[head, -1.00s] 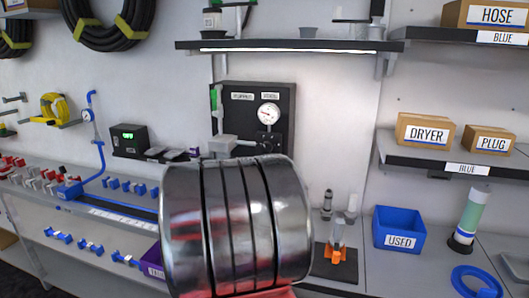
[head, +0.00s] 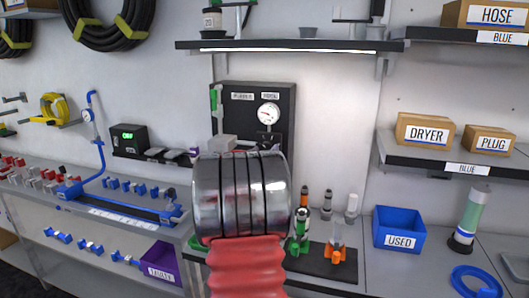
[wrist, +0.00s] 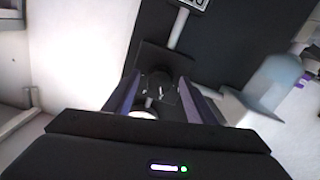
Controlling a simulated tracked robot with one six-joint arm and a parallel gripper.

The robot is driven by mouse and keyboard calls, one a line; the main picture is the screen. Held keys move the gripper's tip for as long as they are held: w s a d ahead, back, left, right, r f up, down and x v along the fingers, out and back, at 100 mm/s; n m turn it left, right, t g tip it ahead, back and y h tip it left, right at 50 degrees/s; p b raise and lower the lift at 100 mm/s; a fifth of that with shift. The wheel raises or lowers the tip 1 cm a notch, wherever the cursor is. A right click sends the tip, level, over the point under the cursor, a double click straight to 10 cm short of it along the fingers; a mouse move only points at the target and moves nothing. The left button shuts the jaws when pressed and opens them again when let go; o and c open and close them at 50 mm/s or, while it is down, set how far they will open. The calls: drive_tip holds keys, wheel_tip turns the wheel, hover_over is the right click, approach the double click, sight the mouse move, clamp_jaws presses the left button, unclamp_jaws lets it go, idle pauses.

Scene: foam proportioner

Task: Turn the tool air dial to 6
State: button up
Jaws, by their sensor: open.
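The black panel (head: 245,95) on the back wall carries a round white gauge (head: 268,115) with a red needle. A dark dial (head: 268,140) sits just below the gauge, partly hidden by my arm; its numbers are too small to read. In the wrist view a dark knob (wrist: 160,82) with small white marks lies between the fingers of my gripper (wrist: 160,88). The gripper is open, with one finger on each side of the knob. I cannot tell if they touch it. In the head view my arm hides the gripper.
A pale grey block and a bluish cylinder (wrist: 275,82) stand right of the fingers in the wrist view. Below the panel, a black tray holds upright fittings with green (head: 299,243) and orange (head: 337,254) bases. A blue USED bin (head: 398,226) stands right.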

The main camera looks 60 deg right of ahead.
drive_tip(key=shift+c, duration=0.2)
drive_tip(key=c, duration=1)
drive_tip(key=shift+m, duration=0.3)
drive_tip(key=shift+f+m, duration=0.15)
drive_tip(key=shift+m, duration=9.55)
drive_tip(key=o, duration=1)
